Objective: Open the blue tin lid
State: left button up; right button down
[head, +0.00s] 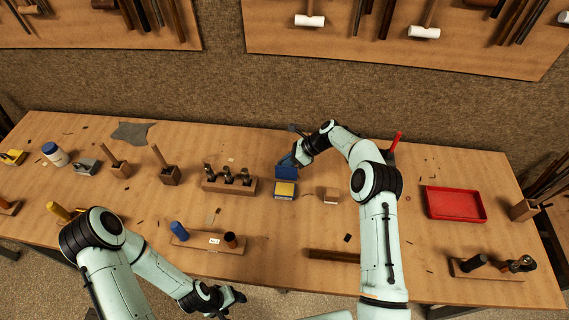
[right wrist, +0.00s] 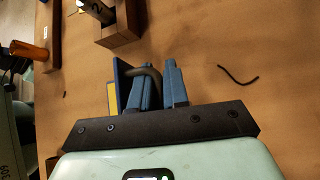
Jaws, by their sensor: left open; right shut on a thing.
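The blue tin (head: 285,196) stands near the middle of the bench, with a yellow area on its top. Its blue lid (head: 286,171) is raised at the back of the tin, tilted up. My right gripper (head: 296,157) is at the lid's upper part and shut on it. In the right wrist view, blue pieces and a dark curved piece (right wrist: 150,74) show at my right gripper (right wrist: 158,88); the yellow area (right wrist: 111,98) is beside them. The exact contact is partly hidden. My left gripper (head: 232,297) is open and empty at the bench's front edge.
A wooden block with several metal tools (head: 229,185) stands just left of the tin. A red tray (head: 455,204) lies at the right. A wooden rack with blue and brown handles (head: 208,242) is in front.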

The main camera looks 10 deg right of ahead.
jog(key=shift+s+f, duration=0.1)
jog(key=shift+f, duration=0.2)
jog(key=c, duration=1.5)
grip_release()
jog(key=shift+r, duration=0.15)
jog(key=shift+d+r, duration=0.3)
jog(key=shift+d, duration=0.05)
jog(key=v, duration=1.2)
jog(key=shift+d, duration=0.15)
